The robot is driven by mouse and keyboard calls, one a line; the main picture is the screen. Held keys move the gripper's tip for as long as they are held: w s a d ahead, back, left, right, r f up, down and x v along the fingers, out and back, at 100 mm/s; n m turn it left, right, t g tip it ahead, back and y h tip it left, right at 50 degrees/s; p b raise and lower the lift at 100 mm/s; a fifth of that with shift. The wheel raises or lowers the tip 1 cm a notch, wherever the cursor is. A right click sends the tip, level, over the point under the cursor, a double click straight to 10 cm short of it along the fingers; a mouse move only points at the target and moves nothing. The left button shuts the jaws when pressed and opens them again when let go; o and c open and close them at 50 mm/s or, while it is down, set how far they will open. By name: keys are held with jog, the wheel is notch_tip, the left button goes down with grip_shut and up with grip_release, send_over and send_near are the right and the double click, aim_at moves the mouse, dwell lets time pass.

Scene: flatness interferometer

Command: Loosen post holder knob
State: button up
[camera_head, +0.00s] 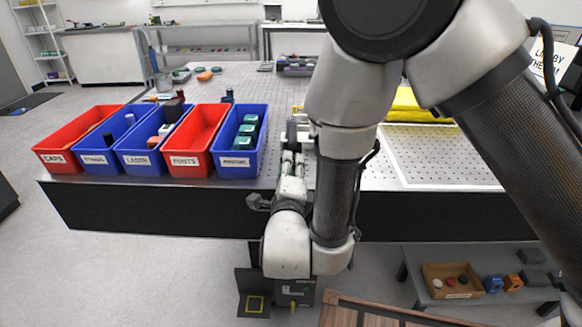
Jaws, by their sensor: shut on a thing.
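My gripper (291,158) is at the front edge of the perforated optical table, just right of the bins, and points away from the camera. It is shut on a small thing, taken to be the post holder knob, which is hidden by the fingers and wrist. A dark upright part (292,131) stands right at the fingertips, probably the post holder or its post. I cannot tell the knob's shape or turn from this view.
A row of red and blue bins (195,163) labelled for parts stands left of my gripper. A yellow thing (408,104) and a pale perforated plate (440,160) lie to the right. My arm covers the middle. A low shelf (470,300) holds a wooden tray.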

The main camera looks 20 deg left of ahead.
jog(key=shift+n, duration=0.5)
jog(key=o, duration=1.1)
jog(key=shift+c, duration=0.2)
jog(key=v, duration=1.2)
